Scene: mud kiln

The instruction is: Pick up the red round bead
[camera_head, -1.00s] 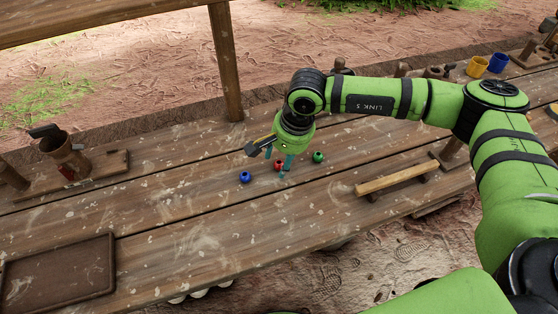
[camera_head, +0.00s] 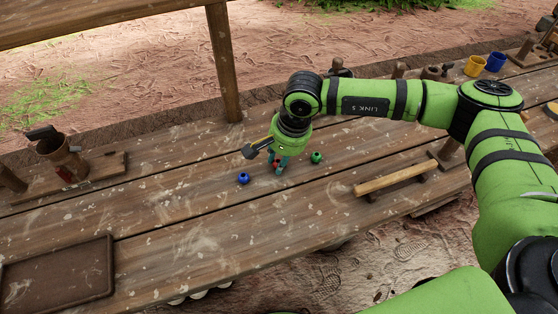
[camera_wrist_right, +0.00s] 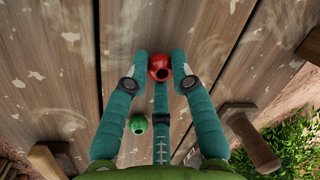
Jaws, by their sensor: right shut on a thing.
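The red round bead (camera_wrist_right: 159,73) sits between the teal fingers of my right gripper (camera_wrist_right: 160,66), and the fingers are shut on it. In the head view the right gripper (camera_head: 277,166) is low over the table, and the bead (camera_head: 277,161) is mostly hidden by its fingers. I cannot tell whether the bead still touches the wood. A green bead (camera_head: 316,158) is just right of the gripper, and it also shows in the right wrist view (camera_wrist_right: 138,124). A blue bead (camera_head: 243,178) is to the left. My left gripper is not in view.
The wooden table (camera_head: 200,215) is bare around the beads. A dark tray (camera_head: 60,276) is at the lower left. A wooden bar on a stand (camera_head: 395,178) is at the right. A yellow cup (camera_head: 476,66) and a blue cup (camera_head: 496,62) stand far right. A brown jug (camera_head: 62,158) is at left.

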